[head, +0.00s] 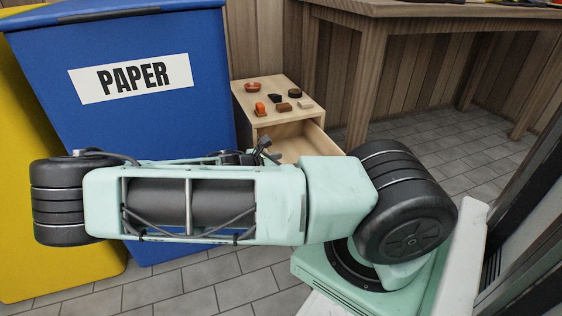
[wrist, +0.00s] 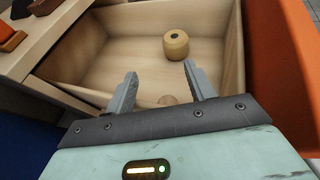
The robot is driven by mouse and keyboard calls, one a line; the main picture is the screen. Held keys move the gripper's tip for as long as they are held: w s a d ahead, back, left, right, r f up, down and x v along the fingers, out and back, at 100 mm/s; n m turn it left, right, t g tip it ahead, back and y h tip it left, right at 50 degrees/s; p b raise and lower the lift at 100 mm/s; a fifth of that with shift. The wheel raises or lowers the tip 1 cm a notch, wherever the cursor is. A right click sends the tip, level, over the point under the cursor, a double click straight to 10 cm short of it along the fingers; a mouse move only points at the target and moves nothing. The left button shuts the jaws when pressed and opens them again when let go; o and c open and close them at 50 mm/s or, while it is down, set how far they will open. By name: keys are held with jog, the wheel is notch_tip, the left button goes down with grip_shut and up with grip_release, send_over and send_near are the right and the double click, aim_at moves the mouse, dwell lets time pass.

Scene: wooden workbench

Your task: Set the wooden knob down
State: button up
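The wooden knob (wrist: 176,44), a squat tan cylinder with a dark hole in its top, stands upright on the floor of the open drawer (wrist: 120,48) in the wrist view. My gripper (wrist: 160,69) is open, its two grey fingers apart with nothing held between them. The knob is beyond the fingertips, a little toward the right one, and looks clear of both. In the head view the drawer (head: 300,142) is partly hidden by my arm, and the knob cannot be seen there.
An orange surface (wrist: 292,65) flanks the drawer at right. A wooden workbench (head: 373,35) is behind.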

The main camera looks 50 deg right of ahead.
jog(key=shift+w+a+f, duration=0.2)
jog(key=shift+a+f, duration=0.05)
jog(key=shift+f, duration=0.25)
jog(key=shift+r, duration=0.4)
jog(key=r+p+v, duration=0.1)
jog(key=p+v, duration=0.5)
jog(key=v, duration=0.5)
jog(key=s+a+r+m+g+y, duration=0.1)
jog(key=s+a+m+y, duration=0.25)
jog(key=a, duration=0.65)
jog(key=s+a+r+m+y, duration=0.1)
jog(key=s+a+m+y, duration=0.1)
jog(key=s+a+y, duration=0.5)
jog(key=s+a+r+m+t+y, duration=0.1)
jog(key=s+a+r, duration=0.3)
jog(key=a+r, duration=0.2)
jog(key=s+a+r+m+t+y, duration=0.2)
jog(key=s+a+r, duration=0.2)
jog(key=a+r, duration=0.3)
notch_tip(320, 180, up, 4)
jog(key=shift+s+a+r, duration=0.15)
jog(key=shift+s+a, duration=0.05)
jog(key=shift+s, duration=0.05)
jog(key=shift+y, duration=0.25)
